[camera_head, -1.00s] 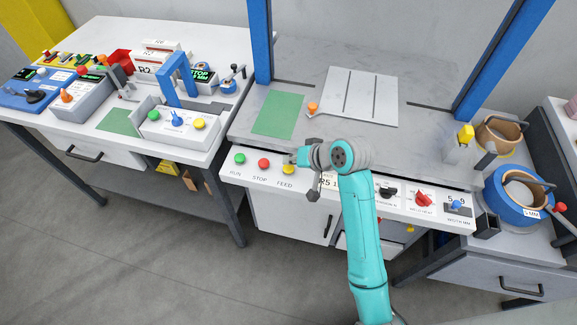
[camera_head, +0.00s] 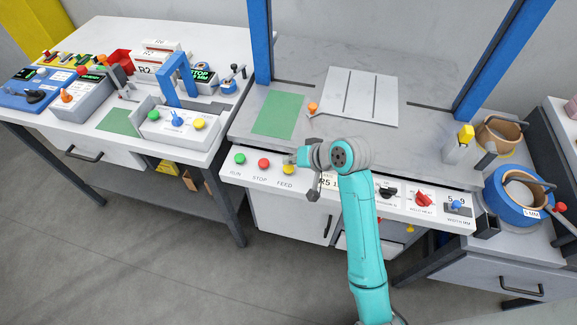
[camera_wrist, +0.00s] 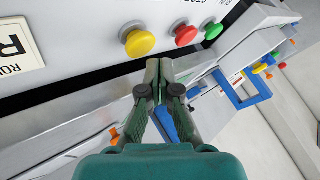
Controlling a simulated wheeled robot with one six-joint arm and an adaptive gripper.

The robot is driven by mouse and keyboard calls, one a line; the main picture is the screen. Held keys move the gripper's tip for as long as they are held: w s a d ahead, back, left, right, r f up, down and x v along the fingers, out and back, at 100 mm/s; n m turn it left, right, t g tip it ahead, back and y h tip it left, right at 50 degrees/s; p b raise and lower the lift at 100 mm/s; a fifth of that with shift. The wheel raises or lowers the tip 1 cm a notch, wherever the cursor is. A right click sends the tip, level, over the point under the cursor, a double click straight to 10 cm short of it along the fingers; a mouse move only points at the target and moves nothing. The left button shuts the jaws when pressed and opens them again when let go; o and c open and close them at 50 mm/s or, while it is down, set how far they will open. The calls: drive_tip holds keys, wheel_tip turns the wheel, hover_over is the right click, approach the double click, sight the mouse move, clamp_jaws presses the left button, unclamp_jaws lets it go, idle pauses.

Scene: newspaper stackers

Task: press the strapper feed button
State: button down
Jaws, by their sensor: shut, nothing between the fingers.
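The yellow FEED button (camera_head: 288,169) is on the front panel of the strapper bench, right of the red STOP button (camera_head: 263,163) and green RUN button (camera_head: 239,159). My gripper (camera_head: 292,158) is at the yellow button, its tip just above it in the head view. In the wrist view, the shut, empty fingertips (camera_wrist: 159,66) lie just below and right of the yellow button (camera_wrist: 140,43). A gap shows between them there; I cannot tell the depth. The red (camera_wrist: 186,34) and green (camera_wrist: 214,30) buttons also show there.
Right along the panel are a black knob (camera_head: 387,191), a red knob (camera_head: 423,199) and a blue knob (camera_head: 456,204). An orange knob (camera_head: 313,107) and a green mat (camera_head: 278,113) are on the bench top. Blue posts (camera_head: 260,40) rise from the bench.

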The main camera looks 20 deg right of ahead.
sight(291, 168)
drive_tip(key=shift+f, duration=0.15)
drive_tip(key=shift+f, duration=0.3)
drive_tip(key=shift+f, duration=0.5)
idle(1.1)
drive_tip(key=shift+r, duration=0.95)
drive_tip(key=shift+r, duration=2.5)
